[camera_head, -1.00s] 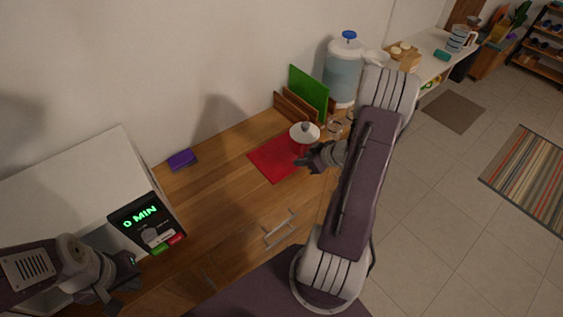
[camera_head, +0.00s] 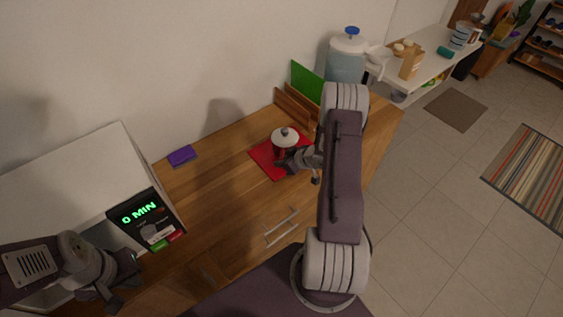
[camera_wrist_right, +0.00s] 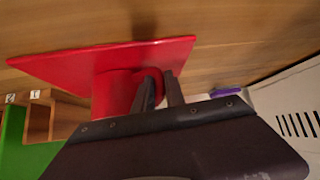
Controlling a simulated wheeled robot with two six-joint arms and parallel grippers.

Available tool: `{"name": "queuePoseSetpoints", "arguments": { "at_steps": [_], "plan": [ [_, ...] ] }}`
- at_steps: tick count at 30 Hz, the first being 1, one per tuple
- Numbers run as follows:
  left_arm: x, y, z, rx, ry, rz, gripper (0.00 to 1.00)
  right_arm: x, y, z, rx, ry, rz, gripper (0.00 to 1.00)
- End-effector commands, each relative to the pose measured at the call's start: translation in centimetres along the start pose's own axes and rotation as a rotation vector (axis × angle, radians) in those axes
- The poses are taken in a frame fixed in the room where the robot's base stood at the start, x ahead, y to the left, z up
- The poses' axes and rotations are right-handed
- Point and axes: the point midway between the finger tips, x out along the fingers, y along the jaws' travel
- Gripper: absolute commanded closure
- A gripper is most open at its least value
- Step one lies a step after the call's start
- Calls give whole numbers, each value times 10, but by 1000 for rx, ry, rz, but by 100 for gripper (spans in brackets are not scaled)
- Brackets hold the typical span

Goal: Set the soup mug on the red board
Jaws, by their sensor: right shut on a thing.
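The soup mug (camera_head: 279,151) is red with a white lid and a dark knob. It is upright over the middle of the red board (camera_head: 262,153), which lies flat on the wooden counter. My right gripper (camera_head: 283,164) is shut on the mug's handle. The right wrist view shows the red mug (camera_wrist_right: 115,92) close against the red board (camera_wrist_right: 80,64), with the fingers (camera_wrist_right: 161,88) at the handle; I cannot tell if its base touches. My left gripper (camera_head: 124,284) is open and empty in front of the microwave, at lower left.
A white microwave (camera_head: 70,185) with a "0 MIN" display stands at left. A purple sponge (camera_head: 182,156) lies near the wall. A wooden rack (camera_head: 294,108) with a green board (camera_head: 307,82) and a water dispenser (camera_head: 346,62) stand behind. The counter between microwave and red board is clear.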

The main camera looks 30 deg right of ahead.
Motion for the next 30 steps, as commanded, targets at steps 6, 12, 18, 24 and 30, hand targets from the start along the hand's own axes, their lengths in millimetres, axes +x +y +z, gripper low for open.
{"name": "queuePoseSetpoints", "arguments": {
  "at_steps": [6, 12, 18, 24, 30],
  "plan": [
    [2, 0, 0, 0, 0, 0, 100, 2, 0, 1, -1, 2, 0, 100],
    [1, 0, 0, 0, 0, 0, 100, 1, 0, 1, 1, -1, -1, 63],
    [0, 0, 0, 0, 0, 0, 100, 0, 0, 0, 0, 0, -1, 63],
    [-2, 0, 0, 0, 0, 0, 100, -27, 1, -1, 2, 0, 2, 63],
    [-7, 0, -1, 0, 0, 0, 100, -77, 2, -2, 2, 1, 4, 63]
  ]
}}
